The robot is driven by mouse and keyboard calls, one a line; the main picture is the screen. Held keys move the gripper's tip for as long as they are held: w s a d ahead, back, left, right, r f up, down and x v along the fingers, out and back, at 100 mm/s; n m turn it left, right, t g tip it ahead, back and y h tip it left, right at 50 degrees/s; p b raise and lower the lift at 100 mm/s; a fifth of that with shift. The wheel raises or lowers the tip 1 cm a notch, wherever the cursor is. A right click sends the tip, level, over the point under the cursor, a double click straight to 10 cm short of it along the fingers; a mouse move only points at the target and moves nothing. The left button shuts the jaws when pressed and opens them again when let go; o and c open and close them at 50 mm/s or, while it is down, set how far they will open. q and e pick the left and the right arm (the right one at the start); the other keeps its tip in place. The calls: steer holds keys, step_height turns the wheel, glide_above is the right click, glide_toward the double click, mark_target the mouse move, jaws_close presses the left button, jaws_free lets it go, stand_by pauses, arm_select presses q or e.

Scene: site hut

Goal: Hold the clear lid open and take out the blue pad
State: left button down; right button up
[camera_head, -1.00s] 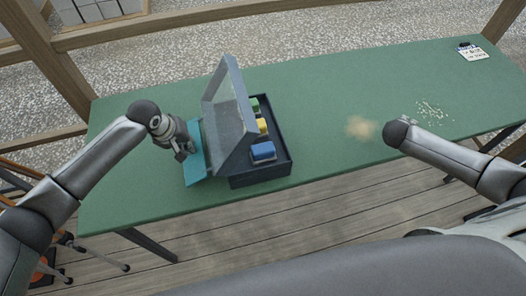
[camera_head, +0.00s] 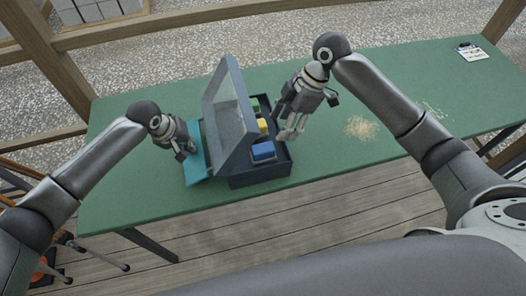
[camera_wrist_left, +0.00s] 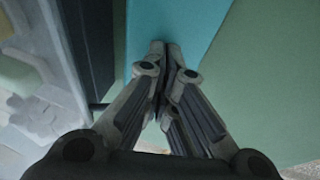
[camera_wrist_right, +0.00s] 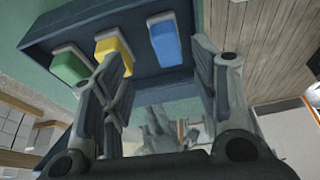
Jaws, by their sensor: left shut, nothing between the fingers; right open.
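The dark blue box (camera_head: 262,180) sits on the green table, its clear lid (camera_head: 228,104) in a grey frame standing open and leaning. The blue pad (camera_head: 263,151) lies in the near compartment; it also shows in the right wrist view (camera_wrist_right: 164,42). My left gripper (camera_head: 184,156) is shut and empty left of the lid; its fingertips in the left wrist view (camera_wrist_left: 160,48) are by a teal panel (camera_wrist_left: 180,22). My right gripper (camera_head: 288,136) is open at the box's right side; in the right wrist view its fingers (camera_wrist_right: 160,65) are apart, nothing between them.
A yellow pad (camera_wrist_right: 114,46) and a green pad (camera_wrist_right: 68,66) lie in the box beside the blue one. A pile of tan grains (camera_head: 362,128) is right of the box. A tag (camera_head: 471,52) lies at the far right. The table's right part is mostly clear.

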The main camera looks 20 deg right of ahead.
mark_target(264, 147)
steer(key=shift+n, duration=0.4)
steer(key=shift+s+a+r+x, duration=0.1)
steer(key=shift+a+x, duration=0.2)
steer(key=shift+x, duration=1.6)
steer(key=shift+s+a+r+x, duration=0.15)
steer(key=shift+a+x, duration=0.15)
steer(key=shift+x, duration=1.55)
steer(key=shift+a+r+x, duration=0.1)
steer(key=shift+a+x, duration=0.25)
steer(key=shift+x, duration=1.55)
steer(key=shift+c, duration=0.2)
steer(key=c, duration=0.8)
